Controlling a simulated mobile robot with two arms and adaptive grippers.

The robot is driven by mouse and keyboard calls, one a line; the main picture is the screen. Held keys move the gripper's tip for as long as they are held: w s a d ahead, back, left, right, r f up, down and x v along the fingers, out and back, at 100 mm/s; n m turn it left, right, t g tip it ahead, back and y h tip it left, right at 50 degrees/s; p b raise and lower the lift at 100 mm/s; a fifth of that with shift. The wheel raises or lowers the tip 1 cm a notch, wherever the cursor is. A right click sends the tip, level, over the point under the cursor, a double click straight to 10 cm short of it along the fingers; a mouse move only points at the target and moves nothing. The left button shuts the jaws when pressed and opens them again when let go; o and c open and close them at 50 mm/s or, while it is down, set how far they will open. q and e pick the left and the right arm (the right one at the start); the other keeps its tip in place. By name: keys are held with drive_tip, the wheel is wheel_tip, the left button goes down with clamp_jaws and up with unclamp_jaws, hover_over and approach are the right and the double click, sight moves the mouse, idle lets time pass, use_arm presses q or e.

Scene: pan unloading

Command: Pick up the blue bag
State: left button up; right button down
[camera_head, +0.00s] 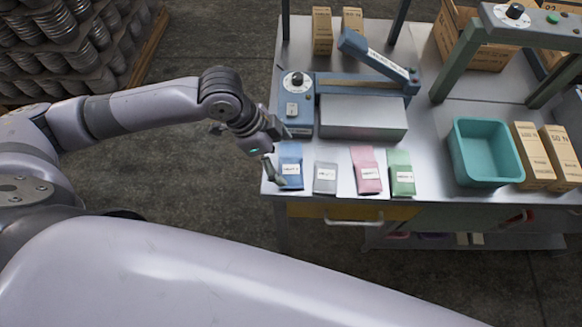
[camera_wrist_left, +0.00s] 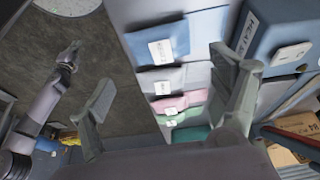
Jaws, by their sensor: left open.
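The blue bag (camera_head: 291,168) lies flat at the left end of a row of bags on the metal table (camera_head: 345,206), with a white label on it. In the left wrist view the blue bag (camera_wrist_left: 158,43) lies between and beyond the open fingers. My left gripper (camera_head: 277,154) is at the table's left edge, next to the blue bag and partly over its left side. It is open and empty, and its two fingers show wide apart in the left wrist view (camera_wrist_left: 165,95). Whether a finger touches the bag, I cannot tell.
Grey (camera_head: 325,178), pink (camera_head: 367,172) and green (camera_head: 401,174) bags lie to the right of the blue one. A sealing machine (camera_head: 298,108) stands just behind them. A teal bin (camera_head: 485,152) and cardboard boxes (camera_head: 532,155) stand further right. Floor lies left of the table.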

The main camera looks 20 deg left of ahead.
sight(290, 170)
use_arm(q)
drive_tip(key=shift+p+x, duration=0.85)
drive_tip(key=shift+x, duration=2.1)
drive_tip(key=shift+a, duration=0.2)
drive_tip(key=shift+c, duration=0.4)
drive_tip(key=shift+c, duration=1.4)
drive_tip(key=c, duration=0.9)
